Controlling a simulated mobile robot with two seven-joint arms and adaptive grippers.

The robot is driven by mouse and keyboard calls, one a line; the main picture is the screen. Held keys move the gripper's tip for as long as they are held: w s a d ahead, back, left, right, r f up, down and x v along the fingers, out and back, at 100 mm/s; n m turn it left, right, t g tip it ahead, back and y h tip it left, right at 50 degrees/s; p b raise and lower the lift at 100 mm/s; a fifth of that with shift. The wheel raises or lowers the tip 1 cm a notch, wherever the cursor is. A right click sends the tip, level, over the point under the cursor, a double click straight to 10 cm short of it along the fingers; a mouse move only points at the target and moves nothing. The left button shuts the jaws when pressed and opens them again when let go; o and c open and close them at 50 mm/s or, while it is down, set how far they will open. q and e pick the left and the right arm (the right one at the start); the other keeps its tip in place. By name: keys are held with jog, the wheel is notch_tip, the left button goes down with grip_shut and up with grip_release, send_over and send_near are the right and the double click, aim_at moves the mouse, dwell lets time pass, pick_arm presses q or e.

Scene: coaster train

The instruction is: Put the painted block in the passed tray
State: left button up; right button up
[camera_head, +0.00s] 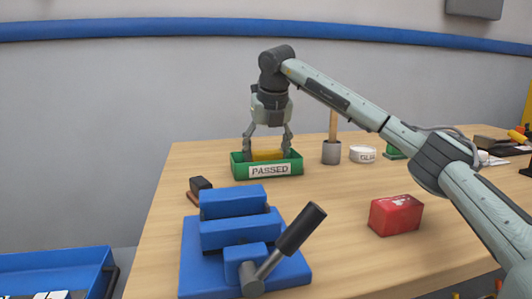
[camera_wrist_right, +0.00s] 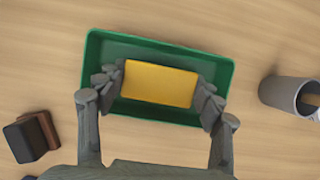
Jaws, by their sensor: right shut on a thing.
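The yellow painted block (camera_head: 267,155) is between the fingers of my right gripper (camera_head: 267,147), inside the outline of the green tray labelled PASSED (camera_head: 242,172). In the right wrist view the yellow block (camera_wrist_right: 160,84) lies within the rim of the green tray (camera_wrist_right: 160,42), and the right gripper's fingers (camera_wrist_right: 158,90) are shut on its two short sides. I cannot tell whether the block touches the tray floor. The left gripper is not in view.
A blue vise (camera_head: 240,232) with a dark handle stands at the front. A red block (camera_head: 396,215) lies to its right. A grey cup (camera_head: 331,153) and a white round container (camera_head: 362,154) stand right of the tray. A dark and brown brush-like item (camera_wrist_right: 32,136) lies near the tray.

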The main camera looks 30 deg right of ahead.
jog(key=shift+r, duration=0.15)
jog(key=o, duration=1.5)
jog(key=v, duration=1.2)
